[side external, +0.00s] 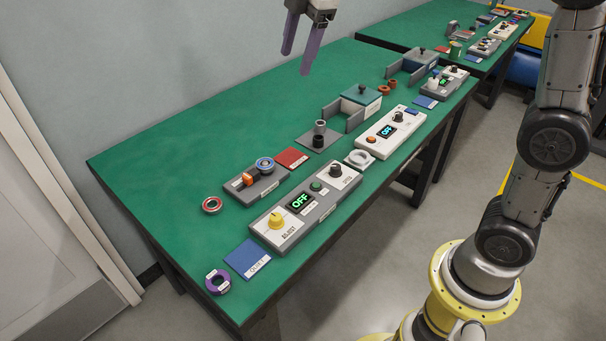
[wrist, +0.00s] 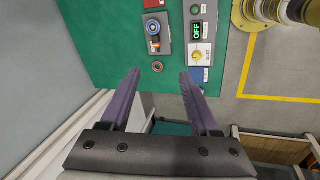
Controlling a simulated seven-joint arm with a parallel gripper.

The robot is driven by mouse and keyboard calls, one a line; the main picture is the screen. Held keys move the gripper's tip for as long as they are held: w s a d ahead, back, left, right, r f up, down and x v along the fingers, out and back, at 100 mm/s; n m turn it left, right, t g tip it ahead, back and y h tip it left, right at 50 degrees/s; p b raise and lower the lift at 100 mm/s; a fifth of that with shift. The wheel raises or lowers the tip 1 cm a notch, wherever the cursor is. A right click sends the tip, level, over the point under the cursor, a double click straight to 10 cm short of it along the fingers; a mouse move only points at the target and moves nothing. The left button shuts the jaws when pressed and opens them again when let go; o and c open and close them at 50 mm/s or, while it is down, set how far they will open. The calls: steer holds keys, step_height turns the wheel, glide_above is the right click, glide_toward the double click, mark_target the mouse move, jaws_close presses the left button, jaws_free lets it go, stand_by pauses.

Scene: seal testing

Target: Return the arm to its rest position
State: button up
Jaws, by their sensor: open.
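My gripper (side external: 303,38) hangs above the back of the green table (side external: 170,150) in the side external view, clear of everything on it. Its two purple fingers are apart with nothing between them. The wrist view also shows the open fingers (wrist: 157,88), pointing toward the table's end. Below are a grey fixture (side external: 255,185) with a blue ring and an orange part, and a long control unit (side external: 305,208) with a yellow knob and a green OFF display. A red-brown ring (side external: 212,205) lies left of the grey fixture.
A purple ring (side external: 218,282) lies by a blue pad (side external: 247,259) at the near table corner. A red pad (side external: 292,159), a teal-lidded box (side external: 362,95) and a white OFF unit (side external: 390,127) stand farther along. The table's back left is bare. A second table continues behind.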

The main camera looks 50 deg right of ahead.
steer(key=s+d+m+t, duration=0.2)
steer(key=s+m, duration=0.4)
steer(key=s, duration=1.1)
steer(key=s+f+m, duration=0.9)
steer(key=f, duration=0.1)
steer(key=shift+d+f, duration=0.3)
steer(key=shift+o, duration=0.3)
stand_by(1.5)
